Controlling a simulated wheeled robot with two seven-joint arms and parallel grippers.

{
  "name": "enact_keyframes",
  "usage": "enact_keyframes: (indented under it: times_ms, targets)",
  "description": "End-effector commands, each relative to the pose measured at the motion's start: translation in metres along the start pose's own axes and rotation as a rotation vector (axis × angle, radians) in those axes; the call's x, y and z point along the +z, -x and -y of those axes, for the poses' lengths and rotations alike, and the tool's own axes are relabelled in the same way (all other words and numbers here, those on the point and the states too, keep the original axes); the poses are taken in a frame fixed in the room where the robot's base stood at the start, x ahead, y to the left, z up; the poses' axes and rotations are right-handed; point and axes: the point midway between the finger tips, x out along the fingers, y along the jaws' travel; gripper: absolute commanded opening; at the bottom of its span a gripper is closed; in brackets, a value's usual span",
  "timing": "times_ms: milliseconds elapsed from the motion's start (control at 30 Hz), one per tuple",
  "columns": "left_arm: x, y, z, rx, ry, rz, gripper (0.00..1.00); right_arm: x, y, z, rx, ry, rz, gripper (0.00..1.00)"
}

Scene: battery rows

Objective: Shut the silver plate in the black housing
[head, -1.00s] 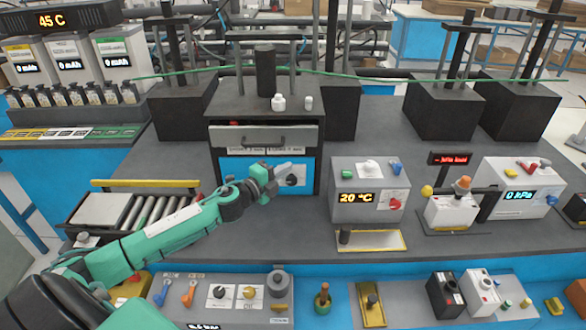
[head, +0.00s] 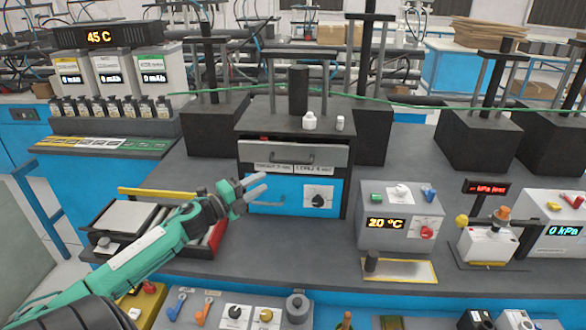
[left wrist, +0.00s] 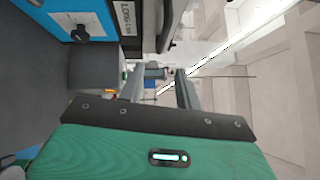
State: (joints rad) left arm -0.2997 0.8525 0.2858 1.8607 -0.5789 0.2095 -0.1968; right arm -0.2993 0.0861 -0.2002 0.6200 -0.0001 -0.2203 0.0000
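The silver plate (head: 320,154) is the wide front with a bar handle (head: 292,160) across the upper part of the black housing (head: 346,190). A dark gap shows above it, with something red inside at the left. How far the plate stands out is hard to tell. My left gripper (head: 260,186) is below and left of the handle, in front of the blue panel (head: 318,191), touching nothing that I can see. In the left wrist view its two fingers (left wrist: 160,88) stand apart with nothing between them. My right gripper is not in view.
A white label strip and a blue panel with a black knob (head: 319,199) sit below the plate. Small white bottles (head: 310,121) stand on top of the housing. A 20 °C box (head: 400,222) stands to the right, a roller tray (head: 124,217) to the left.

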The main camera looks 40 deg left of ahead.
Motion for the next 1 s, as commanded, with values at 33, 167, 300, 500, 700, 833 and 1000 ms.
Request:
enact_keyframes:
  times_ms: [33, 167, 300, 500, 700, 833, 1000]
  targets:
    - [0.004, 0.005, -0.001, -0.003, -0.007, 0.002, 0.34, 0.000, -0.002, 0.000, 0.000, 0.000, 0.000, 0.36]
    - [0.007, 0.006, 0.003, -0.009, -0.014, 0.001, 0.34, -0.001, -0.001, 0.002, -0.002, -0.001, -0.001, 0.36]
    - [0.008, -0.005, 0.004, -0.010, -0.014, 0.001, 0.34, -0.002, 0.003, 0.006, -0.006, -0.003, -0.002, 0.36]
    - [0.008, -0.029, 0.005, -0.010, -0.014, 0.002, 0.34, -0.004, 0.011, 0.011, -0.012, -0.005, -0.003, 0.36]
    - [0.008, -0.052, 0.006, -0.010, -0.014, 0.001, 0.34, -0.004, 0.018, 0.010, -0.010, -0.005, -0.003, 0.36]
    - [0.008, -0.068, 0.006, -0.011, -0.013, 0.002, 0.34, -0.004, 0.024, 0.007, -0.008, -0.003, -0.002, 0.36]
    - [0.008, -0.089, 0.006, -0.010, -0.013, 0.002, 0.34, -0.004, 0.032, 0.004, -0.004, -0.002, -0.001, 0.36]
